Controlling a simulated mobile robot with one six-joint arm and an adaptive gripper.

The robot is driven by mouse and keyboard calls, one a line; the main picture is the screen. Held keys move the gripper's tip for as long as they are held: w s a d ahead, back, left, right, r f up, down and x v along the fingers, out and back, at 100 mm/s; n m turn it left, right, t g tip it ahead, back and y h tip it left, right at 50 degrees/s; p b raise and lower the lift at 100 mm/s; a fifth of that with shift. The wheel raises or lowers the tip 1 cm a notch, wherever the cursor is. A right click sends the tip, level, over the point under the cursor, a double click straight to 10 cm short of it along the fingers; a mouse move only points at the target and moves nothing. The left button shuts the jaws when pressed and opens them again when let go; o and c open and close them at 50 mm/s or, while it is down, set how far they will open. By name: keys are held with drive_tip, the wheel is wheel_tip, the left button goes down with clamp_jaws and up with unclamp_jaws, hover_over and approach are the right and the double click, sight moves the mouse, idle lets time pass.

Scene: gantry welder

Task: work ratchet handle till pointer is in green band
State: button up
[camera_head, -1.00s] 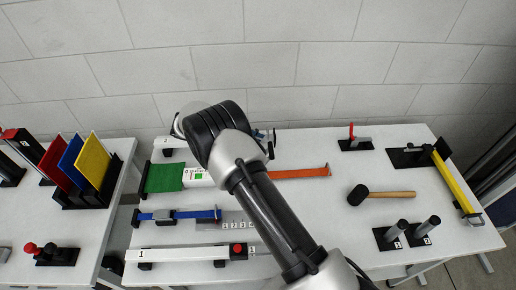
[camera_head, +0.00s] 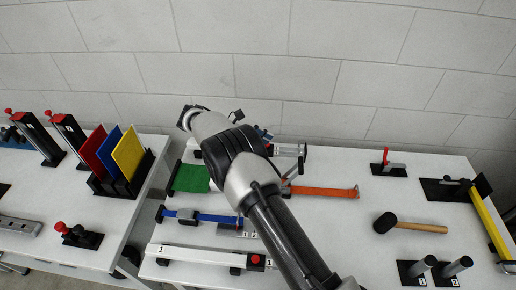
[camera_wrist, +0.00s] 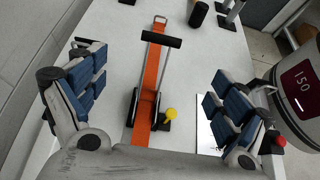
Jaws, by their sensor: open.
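In the wrist view, an orange strap (camera_wrist: 151,75) runs away from me through a dark ratchet (camera_wrist: 145,106). The ratchet's black crossbar handle (camera_wrist: 161,40) stands out over the strap on a thin rod. A yellow knob (camera_wrist: 171,113) is beside the ratchet. My gripper (camera_wrist: 160,72) is open and empty, with its blue-padded fingers wide apart on either side of the strap and handle.
A green piece (camera_head: 191,178) and a blue strap (camera_head: 218,218) lie left of my arm. A black mallet (camera_head: 386,222), short grey posts (camera_head: 458,265) and a yellow bar (camera_head: 488,228) are to the right. A rack of coloured plates (camera_head: 120,157) stands on the left table.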

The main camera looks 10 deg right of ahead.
drive_tip(key=shift+v, duration=1.65)
drive_tip(key=shift+c, duration=0.2)
